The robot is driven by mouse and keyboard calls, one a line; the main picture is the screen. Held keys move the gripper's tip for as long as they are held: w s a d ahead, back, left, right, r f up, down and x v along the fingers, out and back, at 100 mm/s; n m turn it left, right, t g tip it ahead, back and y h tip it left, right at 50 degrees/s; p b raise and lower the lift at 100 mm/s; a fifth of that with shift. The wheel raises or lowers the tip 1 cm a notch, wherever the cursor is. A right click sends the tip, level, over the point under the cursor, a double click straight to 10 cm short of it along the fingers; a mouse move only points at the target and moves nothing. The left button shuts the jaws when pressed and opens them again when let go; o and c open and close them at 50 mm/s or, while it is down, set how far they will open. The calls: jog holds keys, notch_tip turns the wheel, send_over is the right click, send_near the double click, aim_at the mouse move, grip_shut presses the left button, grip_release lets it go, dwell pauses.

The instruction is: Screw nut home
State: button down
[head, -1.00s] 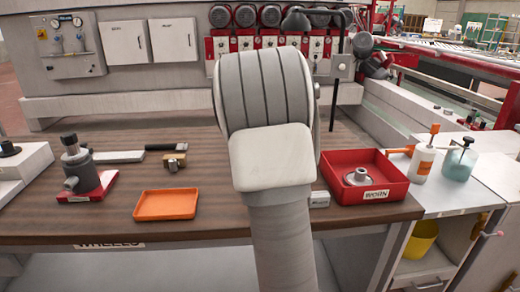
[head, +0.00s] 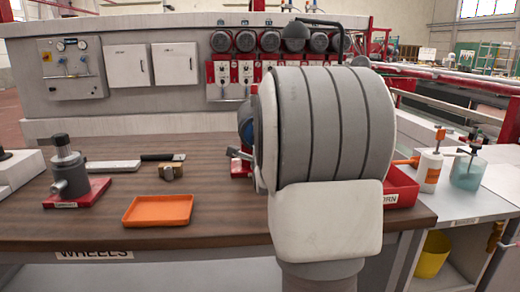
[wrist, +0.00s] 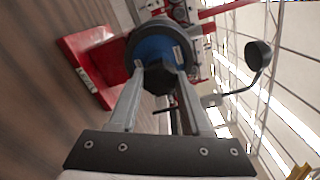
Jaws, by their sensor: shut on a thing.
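In the wrist view, my gripper (wrist: 161,73) is shut on a dark faceted nut (wrist: 160,82). The nut is at the middle of a blue round face (wrist: 152,50) with a dark rim, directly in front of it. I cannot tell whether the nut touches that face or how far it sits on its thread. In the head view, my arm hides the nut. Part of the blue wheel-like thing (head: 245,127) shows left of my arm.
A red base (wrist: 85,62) lies beside the blue thing. On the bench are an orange tray (head: 157,211), a grey post on a red plate (head: 88,196) and a brass-coloured block (head: 171,171). Bottles (head: 430,170) stand beyond.

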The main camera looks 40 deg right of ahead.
jog(key=m+b, duration=0.1)
jog(key=m, duration=0.3)
jog(key=shift+m, duration=0.4)
jog(key=shift+c, duration=1.4)
grip_release()
jog(key=shift+c, duration=0.2)
jog(key=shift+c, duration=0.6)
